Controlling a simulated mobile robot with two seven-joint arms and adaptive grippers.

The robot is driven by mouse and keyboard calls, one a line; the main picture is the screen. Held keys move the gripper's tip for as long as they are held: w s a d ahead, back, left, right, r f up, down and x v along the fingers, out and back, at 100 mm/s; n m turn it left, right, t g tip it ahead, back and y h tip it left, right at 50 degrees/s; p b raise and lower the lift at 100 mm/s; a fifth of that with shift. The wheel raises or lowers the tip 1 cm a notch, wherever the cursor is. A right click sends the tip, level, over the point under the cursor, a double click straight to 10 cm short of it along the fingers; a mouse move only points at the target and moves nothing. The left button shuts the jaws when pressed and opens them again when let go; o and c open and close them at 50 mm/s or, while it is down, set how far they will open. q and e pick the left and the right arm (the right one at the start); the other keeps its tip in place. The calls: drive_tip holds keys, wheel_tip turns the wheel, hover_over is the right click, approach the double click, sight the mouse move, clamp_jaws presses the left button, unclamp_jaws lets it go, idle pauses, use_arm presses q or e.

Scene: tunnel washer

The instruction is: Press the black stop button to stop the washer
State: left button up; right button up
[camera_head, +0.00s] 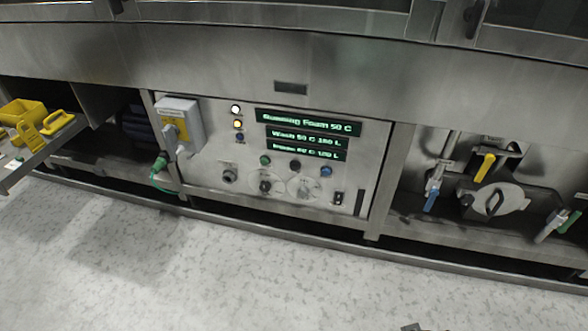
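The washer's control panel (215,185) is in the middle of the head view, set in the steel front. The black stop button (295,165) sits in a row below the green-text displays. A green button (265,160) is to its left and a blue button (326,171) to its right. The display (308,123) reads "Running Foam 50 C". Nothing touches the buttons. A small dark piece (410,327) shows at the bottom edge, perhaps a tip of my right gripper; its opening cannot be seen. My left gripper is not in view.
A grey switch box (180,125) juts out at the panel's left. Pipes with coloured valve handles (485,167) are at the right. A shelf (40,153) with yellow items stands at the left. The speckled floor (200,260) before the panel is clear.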

drive_tip(key=shift+w, duration=0.1)
clamp_jaws()
drive_tip(key=shift+w, duration=0.1)
idle(0.3)
idle(0.5)
